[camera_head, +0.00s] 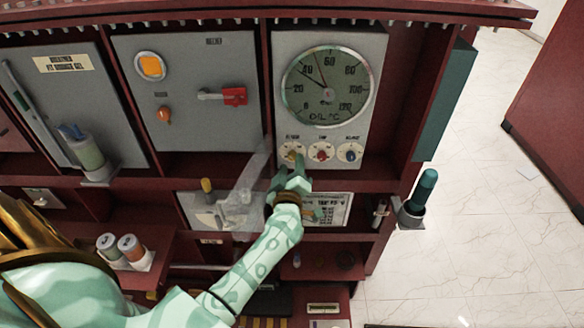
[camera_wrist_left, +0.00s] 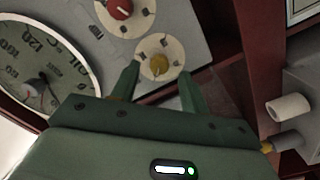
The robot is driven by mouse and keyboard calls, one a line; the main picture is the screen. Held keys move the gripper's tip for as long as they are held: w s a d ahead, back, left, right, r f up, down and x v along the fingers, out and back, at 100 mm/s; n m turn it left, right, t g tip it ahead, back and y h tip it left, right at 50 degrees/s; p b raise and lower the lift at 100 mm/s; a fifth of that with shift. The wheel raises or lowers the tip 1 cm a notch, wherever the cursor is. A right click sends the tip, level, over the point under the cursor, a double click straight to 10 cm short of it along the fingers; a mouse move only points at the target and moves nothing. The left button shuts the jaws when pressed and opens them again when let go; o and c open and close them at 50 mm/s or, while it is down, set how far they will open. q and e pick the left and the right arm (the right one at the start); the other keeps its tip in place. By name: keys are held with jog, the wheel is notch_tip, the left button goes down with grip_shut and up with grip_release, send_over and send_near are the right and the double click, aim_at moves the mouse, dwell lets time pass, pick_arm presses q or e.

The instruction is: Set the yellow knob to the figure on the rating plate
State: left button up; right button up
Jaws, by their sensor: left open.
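The yellow knob (camera_head: 291,154) is the leftmost of three small knobs under the round oil gauge (camera_head: 327,88). It sits on a white dial, which the left wrist view shows closer, with the yellow knob (camera_wrist_left: 158,66) in the middle. My left gripper (camera_head: 290,172) is just below the dial. In the left wrist view, my left gripper (camera_wrist_left: 158,80) is open, one finger on either side of the knob, apart from it as far as I can tell. The rating plate (camera_head: 334,206) is below, partly hidden by my wrist; its figure is too small to read. My right gripper is not seen.
A red knob (camera_head: 321,152) and a blue knob (camera_head: 350,153) are close by on the right. A teal-handled tool (camera_head: 424,185) stands in a holder at the right edge.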

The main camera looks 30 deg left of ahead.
pick_arm(q)
jog(key=shift+x, duration=1.05)
grip_shut()
jog(key=shift+n, duration=0.4)
jog(key=n, duration=0.2)
jog(key=shift+n, duration=0.4)
jog(key=shift+n+b, duration=0.3)
jog(key=shift+n, duration=2.3)
grip_release()
